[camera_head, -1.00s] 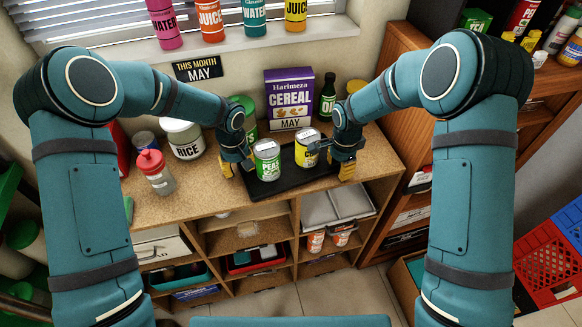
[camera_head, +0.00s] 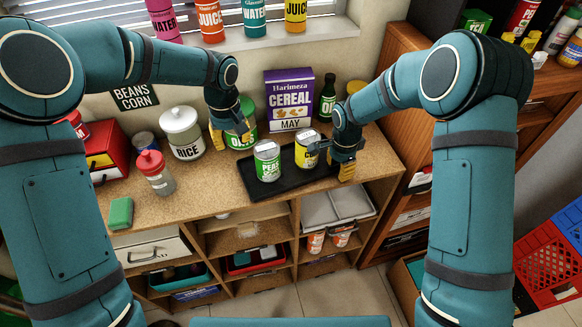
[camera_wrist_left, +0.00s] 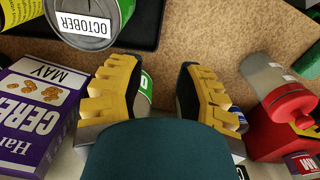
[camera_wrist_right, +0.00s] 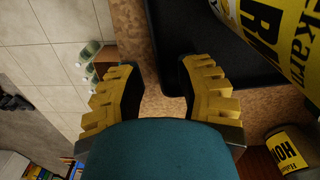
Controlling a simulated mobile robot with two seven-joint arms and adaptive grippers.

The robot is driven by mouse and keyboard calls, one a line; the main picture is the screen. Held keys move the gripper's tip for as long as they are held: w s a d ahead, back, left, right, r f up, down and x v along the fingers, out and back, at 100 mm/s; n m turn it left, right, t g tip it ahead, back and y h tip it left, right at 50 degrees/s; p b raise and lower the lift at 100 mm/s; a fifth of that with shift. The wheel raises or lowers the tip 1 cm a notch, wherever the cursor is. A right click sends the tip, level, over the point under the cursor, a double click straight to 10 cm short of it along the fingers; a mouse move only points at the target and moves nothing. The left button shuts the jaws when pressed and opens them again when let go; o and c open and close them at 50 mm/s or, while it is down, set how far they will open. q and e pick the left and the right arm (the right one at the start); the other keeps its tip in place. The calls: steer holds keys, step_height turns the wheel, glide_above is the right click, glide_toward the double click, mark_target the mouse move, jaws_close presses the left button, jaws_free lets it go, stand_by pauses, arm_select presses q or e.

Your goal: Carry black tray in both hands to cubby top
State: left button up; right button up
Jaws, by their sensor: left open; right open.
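The black tray (camera_head: 258,190) lies flat on the cork-coloured top of the cubby (camera_head: 200,203). A green peas can (camera_head: 268,167) and a yellow can (camera_head: 304,158) stand upright on it. My left gripper (camera_head: 231,140) is open and empty, raised behind the tray's left side, in front of a green container (camera_head: 247,110). The left wrist view shows its spread fingers (camera_wrist_left: 160,88) pointing at the counter, apart from the tray. My right gripper (camera_head: 346,170) is open at the tray's right end. In the right wrist view the tray edge (camera_wrist_right: 178,45) lies just beyond its fingers (camera_wrist_right: 163,88).
A purple cereal box (camera_head: 288,98) and an oil bottle (camera_head: 327,98) stand behind the tray. A rice jar (camera_head: 183,134), a red-lidded bottle (camera_head: 155,172) and a green block (camera_head: 120,213) stand to the left. The counter is bare between the bottle and the tray.

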arm_select(q)
steer(key=shift+r, duration=0.15)
arm_select(e)
step_height(320, 180, up, 12)
stand_by(0.3)
stand_by(0.5)
